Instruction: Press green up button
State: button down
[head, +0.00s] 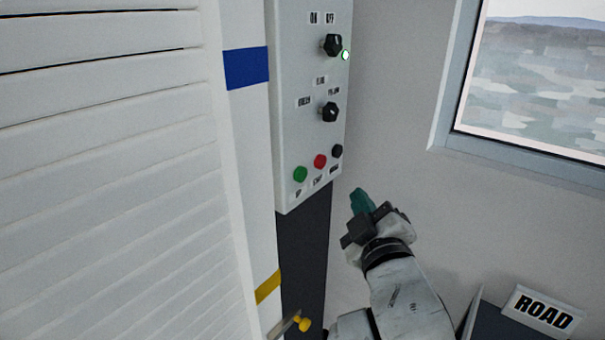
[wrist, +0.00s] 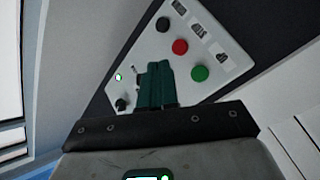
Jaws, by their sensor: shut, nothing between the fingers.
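The green button (head: 300,174) is at the lower left of the grey control panel (head: 287,100), left of a red button (head: 320,161) and a black button (head: 337,151). My gripper (head: 359,197) is shut and empty, with teal fingers pointing up, right of and below the panel's lower edge in the head view. In the wrist view my fingers (wrist: 156,70) show in front of the panel, left of the green button (wrist: 200,73). A gap shows between them there; I cannot tell the depth. The label under the green button is small and blurred.
Two black knobs (head: 332,45) (head: 330,112) and a lit green lamp (head: 345,56) are higher on the panel. A white slatted shutter (head: 110,180) stands at left. The wall between is clear.

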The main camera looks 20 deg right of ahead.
aim_at(300, 174)
jog(key=w+a+b, duration=0.3)
jog(key=w+a, duration=0.2)
jog(key=w, duration=0.2)
dwell(0.3)
jog(key=shift+w+a, duration=0.15)
jog(key=shift+a, duration=0.05)
dwell(1.9)
jog(key=shift+w+a, duration=0.15)
